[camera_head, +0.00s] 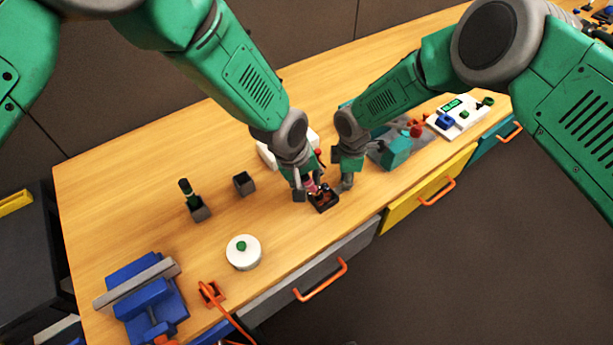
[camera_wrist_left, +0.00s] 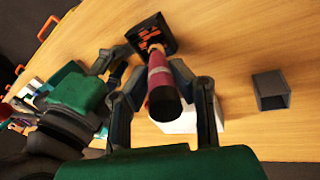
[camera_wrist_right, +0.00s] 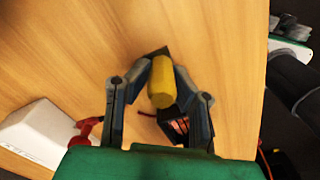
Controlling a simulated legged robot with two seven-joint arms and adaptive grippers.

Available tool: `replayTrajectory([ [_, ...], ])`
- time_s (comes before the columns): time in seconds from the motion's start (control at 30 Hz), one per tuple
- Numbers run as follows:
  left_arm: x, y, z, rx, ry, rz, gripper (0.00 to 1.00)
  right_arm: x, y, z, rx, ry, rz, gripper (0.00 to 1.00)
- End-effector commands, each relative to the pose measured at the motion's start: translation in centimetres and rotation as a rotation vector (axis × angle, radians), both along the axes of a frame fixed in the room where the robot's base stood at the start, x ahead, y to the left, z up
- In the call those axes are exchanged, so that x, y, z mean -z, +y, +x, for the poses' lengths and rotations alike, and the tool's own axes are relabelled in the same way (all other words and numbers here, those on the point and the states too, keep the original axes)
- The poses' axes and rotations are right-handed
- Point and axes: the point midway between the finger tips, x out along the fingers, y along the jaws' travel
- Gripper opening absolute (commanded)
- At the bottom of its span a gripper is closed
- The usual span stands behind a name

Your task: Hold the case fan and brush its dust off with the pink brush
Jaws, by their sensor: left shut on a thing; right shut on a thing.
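The case fan (camera_head: 323,199) is a dark square frame with orange-red parts, low over the wooden table near its front edge. It also shows in the left wrist view (camera_wrist_left: 165,40). My left gripper (camera_head: 310,187) is shut on the pink brush (camera_wrist_left: 162,88); the brush's far end is over the fan, and whether it touches cannot be told. My right gripper (camera_head: 346,181) is beside the fan's right side. In the right wrist view its fingers close around a yellow cylinder (camera_wrist_right: 162,82). Dark reddish fan parts (camera_wrist_right: 178,124) show behind; whether the cylinder joins the fan is hidden.
A white round piece (camera_head: 243,253) and a blue fixture (camera_head: 145,290) are nearer front left. A teal block (camera_head: 396,150) and white panel (camera_head: 461,117) are right.

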Motion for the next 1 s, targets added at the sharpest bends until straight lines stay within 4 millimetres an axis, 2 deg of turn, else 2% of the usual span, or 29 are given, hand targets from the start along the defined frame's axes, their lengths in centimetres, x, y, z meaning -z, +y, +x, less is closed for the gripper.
replayTrajectory([
  [0.23,-0.6,0.0,0.0,-0.001,0.001,0.001,0.00,0.0,0.0,0.0,0.000,0.001,0.000,0.00],
  [0.8,-6.3,0.0,0.0,0.000,0.000,0.000,0.00,0.0,0.0,0.0,0.000,0.001,0.000,0.00],
  [1.0,-7.8,0.0,0.0,-0.001,0.001,0.001,0.00,0.0,0.0,0.0,0.000,0.001,0.000,0.00],
])
